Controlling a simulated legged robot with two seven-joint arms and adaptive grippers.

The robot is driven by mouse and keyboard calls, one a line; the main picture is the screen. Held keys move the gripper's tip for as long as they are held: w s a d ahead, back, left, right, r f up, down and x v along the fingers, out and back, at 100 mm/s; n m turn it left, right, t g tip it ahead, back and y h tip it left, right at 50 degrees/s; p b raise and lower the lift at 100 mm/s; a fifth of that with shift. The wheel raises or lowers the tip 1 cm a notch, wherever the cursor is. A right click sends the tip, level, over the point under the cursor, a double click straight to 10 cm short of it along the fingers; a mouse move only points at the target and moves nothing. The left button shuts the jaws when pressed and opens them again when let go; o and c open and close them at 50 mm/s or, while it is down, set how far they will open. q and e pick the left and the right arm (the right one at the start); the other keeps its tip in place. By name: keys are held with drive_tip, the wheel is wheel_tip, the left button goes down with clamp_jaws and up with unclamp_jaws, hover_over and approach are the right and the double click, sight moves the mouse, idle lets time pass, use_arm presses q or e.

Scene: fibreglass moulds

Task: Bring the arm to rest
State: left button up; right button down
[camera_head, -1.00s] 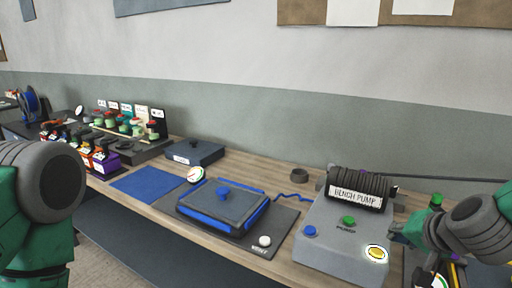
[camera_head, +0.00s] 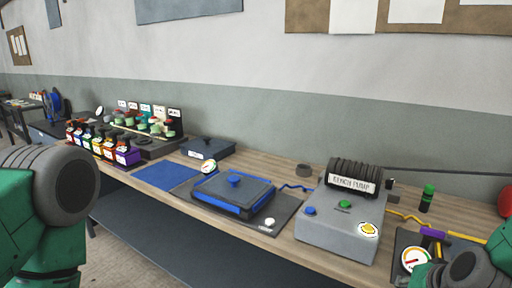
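My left arm shows at the left edge as a green link with a dark grey joint; its gripper is out of view. My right arm shows at the lower right corner as a green and grey link, below the right end of the bench; its fingers cannot be seen. The grey bench pump (camera_head: 340,222) stands on the wooden bench (camera_head: 285,182), with a green button, a blue button and a yellow round marker on top. No part of my arms visibly touches the pump.
A grey mould with blue edges (camera_head: 232,193) lies on a dark mat. A blue mat (camera_head: 166,175), a dark box (camera_head: 207,148) and several bottles (camera_head: 103,143) stand further left. A gauge (camera_head: 414,259), yellow hose and green-capped bottle (camera_head: 427,198) are at the right.

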drive_tip(key=s+a+f+n+g+b, duration=0.2)
drive_tip(key=s+f+n+g+b, duration=0.3)
drive_tip(key=s+f, duration=1.9)
drive_tip(key=shift+s+a+n+g, duration=0.4)
drive_tip(key=shift+s+n+g, duration=0.4)
drive_tip(key=shift+s+n, duration=0.2)
drive_tip(key=shift+w+d+f, duration=0.15)
drive_tip(key=shift+d, duration=0.05)
drive_tip(key=shift+a, duration=0.2)
drive_tip(key=shift+d, duration=0.15)
